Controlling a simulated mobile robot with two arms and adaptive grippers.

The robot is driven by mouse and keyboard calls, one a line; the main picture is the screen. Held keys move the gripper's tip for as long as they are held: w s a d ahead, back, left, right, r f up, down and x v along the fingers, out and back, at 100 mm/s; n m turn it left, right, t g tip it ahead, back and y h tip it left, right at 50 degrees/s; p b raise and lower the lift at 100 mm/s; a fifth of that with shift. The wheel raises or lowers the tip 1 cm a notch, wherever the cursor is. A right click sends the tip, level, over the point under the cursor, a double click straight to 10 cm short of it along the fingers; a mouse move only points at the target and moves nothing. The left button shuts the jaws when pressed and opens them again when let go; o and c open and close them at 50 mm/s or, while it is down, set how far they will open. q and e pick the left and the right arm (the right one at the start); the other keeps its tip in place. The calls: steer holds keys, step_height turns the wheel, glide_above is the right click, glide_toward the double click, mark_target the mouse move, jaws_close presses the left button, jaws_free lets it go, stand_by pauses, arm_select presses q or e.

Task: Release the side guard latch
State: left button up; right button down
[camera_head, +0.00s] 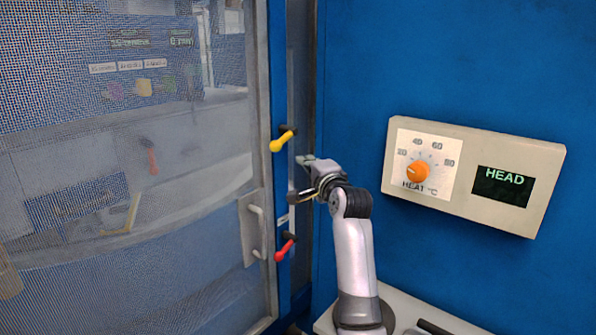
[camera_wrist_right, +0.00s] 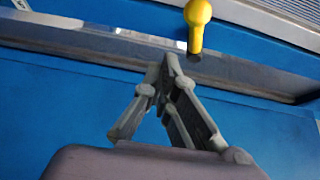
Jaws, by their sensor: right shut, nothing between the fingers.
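The side guard is a tall mesh door (camera_head: 262,110) in a grey frame, filling the left of the head view. On the blue post at its right edge sit a yellow-handled lever (camera_head: 282,142) and, lower, a red-handled lever (camera_head: 285,250). I cannot tell from any label which is the latch. My right gripper (camera_head: 304,160) is shut and empty, just right of and slightly below the yellow lever, apart from it. In the wrist view the yellow handle (camera_wrist_right: 198,14) is above and right of the closed fingertips (camera_wrist_right: 169,60). My left gripper is out of view.
A pale grab handle (camera_head: 256,210) is on the door frame. A beige control box (camera_head: 470,150) with an orange knob (camera_head: 418,172) and a dark "HEAD" display (camera_head: 502,188) is on the blue wall at right. Behind the mesh are blurred machine parts.

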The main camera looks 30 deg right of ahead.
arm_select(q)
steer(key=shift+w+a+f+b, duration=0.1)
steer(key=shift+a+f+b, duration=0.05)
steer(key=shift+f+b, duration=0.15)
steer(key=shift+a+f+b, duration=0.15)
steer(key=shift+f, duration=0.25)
arm_select(e)
steer(key=s+r, duration=0.2)
steer(key=s, duration=0.1)
steer(key=shift+s+d, duration=0.2)
steer(key=shift+s, duration=0.1)
steer(key=shift+a, duration=0.1)
